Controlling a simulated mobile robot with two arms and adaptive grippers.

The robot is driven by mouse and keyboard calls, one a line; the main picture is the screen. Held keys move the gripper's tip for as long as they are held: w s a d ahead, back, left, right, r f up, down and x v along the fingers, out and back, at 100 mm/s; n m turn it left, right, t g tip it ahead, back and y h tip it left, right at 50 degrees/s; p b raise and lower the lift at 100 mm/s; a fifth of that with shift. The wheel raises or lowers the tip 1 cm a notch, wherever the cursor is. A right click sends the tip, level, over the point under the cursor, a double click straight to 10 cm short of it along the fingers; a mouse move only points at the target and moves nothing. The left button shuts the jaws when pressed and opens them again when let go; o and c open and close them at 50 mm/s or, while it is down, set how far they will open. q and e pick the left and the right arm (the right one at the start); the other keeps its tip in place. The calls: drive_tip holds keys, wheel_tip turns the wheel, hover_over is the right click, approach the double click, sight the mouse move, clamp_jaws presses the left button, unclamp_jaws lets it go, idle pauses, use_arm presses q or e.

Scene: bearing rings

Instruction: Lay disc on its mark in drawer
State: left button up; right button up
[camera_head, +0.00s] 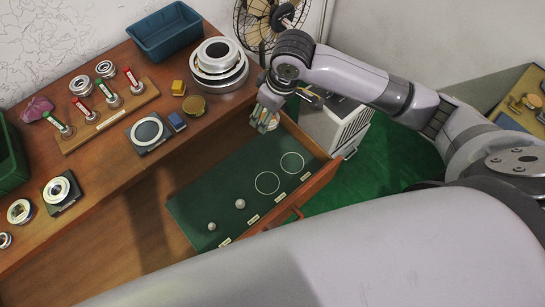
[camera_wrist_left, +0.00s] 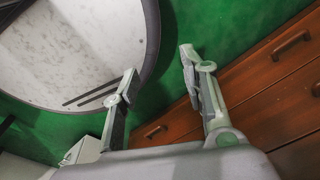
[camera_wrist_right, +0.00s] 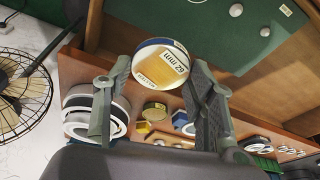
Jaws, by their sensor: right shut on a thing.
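My right gripper (camera_head: 262,121) is shut on a disc (camera_wrist_right: 160,65) with a gold face, blue-and-white edge and a label that reads 62 mm. The disc sits between the fingertips in the right wrist view. In the head view the gripper is above the far edge of the open drawer (camera_head: 190,205), mostly hiding the disc. The drawer's green liner has two white ring marks, a nearer one (camera_head: 267,183) and a farther one (camera_head: 292,163), both empty. Two balls (camera_head: 240,204) lie nearer the left end. My left gripper (camera_wrist_left: 160,65) is open and empty.
The wooden bench (camera_head: 100,190) holds a blue bin (camera_head: 165,32), stacked rings (camera_head: 218,65), a rack with coloured handles (camera_head: 105,115), a gold disc (camera_head: 194,105) and several bearings. A fan (camera_head: 270,20) stands behind. The drawer's right half is clear.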

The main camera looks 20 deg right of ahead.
drive_tip(key=s+a+f+n+g, duration=0.1)
drive_tip(key=s+f+n, duration=0.15)
drive_tip(key=f, duration=0.35)
drive_tip(key=s+a+f+n, duration=0.1)
drive_tip(key=f+n, duration=0.2)
drive_tip(key=f, duration=0.4)
drive_tip(key=n+y, duration=0.1)
drive_tip(key=n, duration=0.3)
hover_over(266, 183)
drive_tip(key=shift+m+g, duration=0.25)
drive_tip(key=shift+g, duration=0.15)
drive_tip(key=f, duration=0.4)
drive_tip(key=f+b, duration=0.1)
drive_tip(key=f, duration=0.1)
drive_tip(key=shift+w+d+f, duration=0.1)
drive_tip(key=shift+d+f, duration=0.25)
drive_tip(key=shift+f, duration=0.05)
drive_tip(key=shift+f+b, duration=0.35)
drive_tip(key=shift+f, duration=0.2)
drive_tip(key=b+x, duration=0.1)
drive_tip(key=b, duration=0.1)
drive_tip(key=b+x, duration=0.2)
drive_tip(key=shift+d+f, duration=0.25)
drive_tip(key=shift+d, duration=0.15)
use_arm(q)
wheel_tip(266, 183, down, 6)
drive_tip(key=shift+s+r, duration=0.15)
use_arm(e)
drive_tip(key=shift+r, duration=0.1)
